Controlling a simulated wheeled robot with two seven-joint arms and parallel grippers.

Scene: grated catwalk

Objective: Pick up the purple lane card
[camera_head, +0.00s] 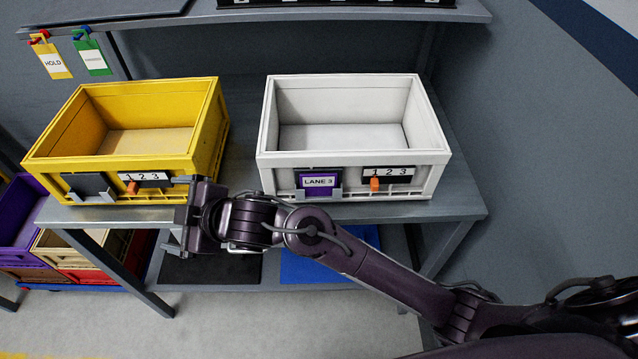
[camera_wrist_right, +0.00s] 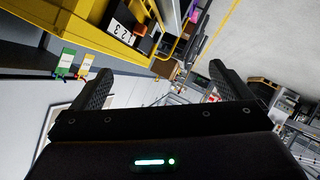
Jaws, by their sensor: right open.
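The purple lane card (camera_head: 319,181), marked LANE 3, sits in a holder on the front of the white crate (camera_head: 350,160). My right gripper (camera_head: 182,215) is in front of the lower right part of the yellow crate (camera_head: 120,163), well left of the card. In the right wrist view its two fingers (camera_wrist_right: 163,88) stand wide apart with nothing between them. The yellow crate (camera_wrist_right: 105,30) is at the upper left there. I cannot make out the lane card in that view. My left gripper is not in view.
Both crates stand on a grey bench shelf (camera_head: 465,205) and look empty. The yellow crate has a dark holder (camera_head: 88,187) on its front. Yellow HOLD (camera_head: 52,62) and green (camera_head: 93,58) tags hang at the upper left. Stacked coloured crates (camera_head: 18,225) stand lower left.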

